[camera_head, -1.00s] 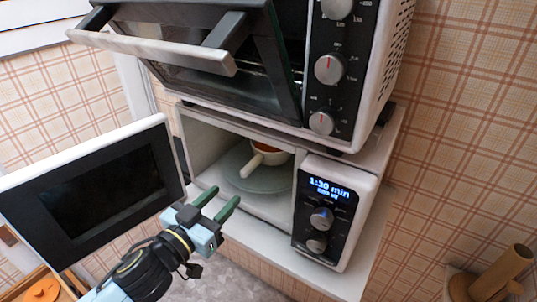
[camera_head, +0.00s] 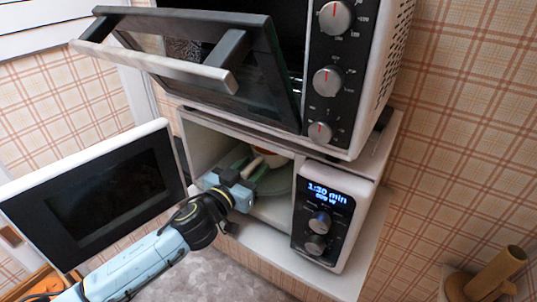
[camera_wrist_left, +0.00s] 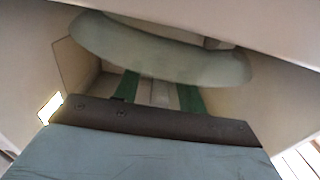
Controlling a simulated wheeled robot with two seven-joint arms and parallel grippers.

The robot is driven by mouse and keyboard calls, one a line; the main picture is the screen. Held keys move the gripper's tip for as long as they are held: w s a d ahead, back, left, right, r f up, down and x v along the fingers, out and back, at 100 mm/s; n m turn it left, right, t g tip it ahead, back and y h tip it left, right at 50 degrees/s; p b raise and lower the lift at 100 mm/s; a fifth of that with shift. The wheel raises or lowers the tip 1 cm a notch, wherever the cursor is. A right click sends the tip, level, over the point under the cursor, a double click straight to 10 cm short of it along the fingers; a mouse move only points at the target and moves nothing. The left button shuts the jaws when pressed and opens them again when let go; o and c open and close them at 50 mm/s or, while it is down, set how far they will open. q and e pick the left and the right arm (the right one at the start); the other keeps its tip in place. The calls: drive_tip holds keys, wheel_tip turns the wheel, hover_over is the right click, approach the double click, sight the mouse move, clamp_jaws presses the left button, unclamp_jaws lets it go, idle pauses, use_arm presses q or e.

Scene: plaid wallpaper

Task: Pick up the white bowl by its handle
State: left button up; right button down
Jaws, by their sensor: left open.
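The white bowl (camera_head: 276,160) sits on the round glass plate (camera_head: 277,184) inside the open microwave, with something orange-brown inside it. My left gripper (camera_head: 251,167) reaches into the microwave from the front left. Its green fingers are open, close to the bowl's handle (camera_head: 258,152). The gripper partly hides the handle, so I cannot tell whether it lies fully between the fingers. My right gripper is not in view.
The microwave door (camera_head: 95,190) stands open at the left. The control panel (camera_head: 328,215) is to the right of the cavity. An oven (camera_head: 345,75) with its door (camera_head: 190,55) lowered sits above. Brown cylindrical objects (camera_head: 497,270) stand at the lower right.

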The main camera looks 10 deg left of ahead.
use_arm(q)
drive_tip(key=shift+w+d+f, duration=0.1)
drive_tip(key=shift+w+d, duration=0.15)
drive_tip(key=shift+w, duration=0.45)
drive_tip(key=shift+c, duration=0.3)
clamp_jaws()
drive_tip(key=shift+s+r, duration=0.1)
drive_tip(key=shift+r, duration=0.15)
